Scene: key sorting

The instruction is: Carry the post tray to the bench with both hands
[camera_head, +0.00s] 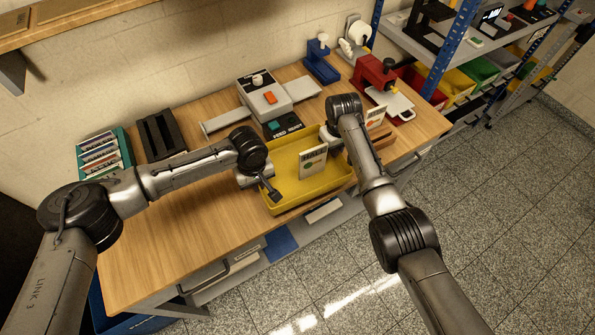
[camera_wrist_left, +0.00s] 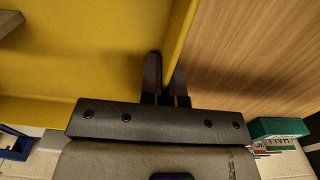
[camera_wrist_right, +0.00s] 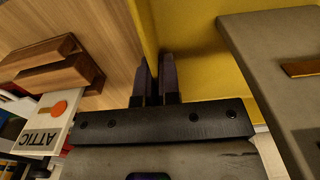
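The yellow post tray (camera_head: 318,186) is at the front edge of the wooden bench (camera_head: 185,235). I cannot tell whether it rests on the top or hangs just above it. The right fingertips are hidden in the head view.
Behind the tray stand a grey machine with an orange button (camera_head: 265,98) and a black FEED block (camera_head: 283,125). A red press (camera_head: 375,75) and an ATTIC card (camera_wrist_right: 45,125) by wooden blocks are at the right. A teal rack (camera_head: 103,155) is at the left. The left front bench is clear.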

